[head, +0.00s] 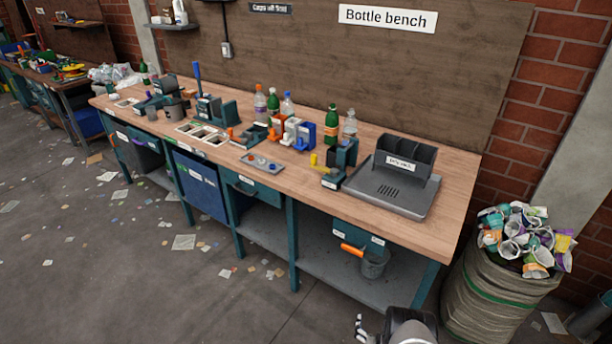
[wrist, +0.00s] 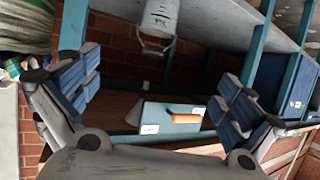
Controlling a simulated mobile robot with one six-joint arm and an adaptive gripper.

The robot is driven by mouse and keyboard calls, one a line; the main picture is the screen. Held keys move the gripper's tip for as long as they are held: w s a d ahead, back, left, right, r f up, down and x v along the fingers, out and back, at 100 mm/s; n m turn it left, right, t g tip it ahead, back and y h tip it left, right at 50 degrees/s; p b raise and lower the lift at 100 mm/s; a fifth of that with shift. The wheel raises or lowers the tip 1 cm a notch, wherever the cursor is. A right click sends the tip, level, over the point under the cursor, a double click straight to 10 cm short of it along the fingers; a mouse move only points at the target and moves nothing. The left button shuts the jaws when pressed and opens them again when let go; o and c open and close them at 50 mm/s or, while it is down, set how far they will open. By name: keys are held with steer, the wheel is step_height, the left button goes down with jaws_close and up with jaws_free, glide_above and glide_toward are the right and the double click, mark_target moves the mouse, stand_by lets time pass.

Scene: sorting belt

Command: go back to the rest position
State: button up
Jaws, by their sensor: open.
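My gripper shows in the wrist view (wrist: 158,82) with its two blue-padded fingers spread wide apart and nothing held between them. In the head view, part of my gripper (head: 361,326) shows at the bottom edge, in front of the bench's right end and low beside its lower shelf. The rest of it is cut off by the frame. The wooden workbench (head: 450,195) stands beyond it. The wrist view looks in under the bench, with the picture upside down.
A grey bucket (head: 374,265) stands on the bench's lower shelf (head: 330,275), near an orange handle (head: 351,250). A full sack of waste cups (head: 490,300) stands right of the bench. Bottles and a grey sorter (head: 405,205) stand on top. Floor at left is open, with scattered litter.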

steer(key=w+r+g, duration=0.1)
steer(key=w+r, duration=0.6)
steer(key=r, duration=0.3)
steer(key=w+r+g, duration=0.1)
steer(key=w+r, duration=0.6)
steer(key=r, duration=0.3)
steer(key=s+a+r+n+g+y, duration=0.1)
steer(key=s+a+r, duration=0.1)
steer(key=r, duration=0.9)
steer(key=s+a+r+g+y, duration=0.1)
steer(key=a+r, duration=0.1)
steer(key=r, duration=0.9)
steer(key=s+a+r+g, duration=0.2)
steer(key=s+a+r, duration=0.2)
steer(key=s+r, duration=1.2)
steer(key=s+a+r+g, duration=0.1)
steer(key=s, duration=1.2)
steer(key=s+a+r+n+g, duration=0.1)
steer(key=s+a+r, duration=0.1)
steer(key=s, duration=1.2)
steer(key=shift+s+a+g+y, duration=0.2)
steer(key=shift+g+y, duration=0.1)
steer(key=shift+g, duration=0.1)
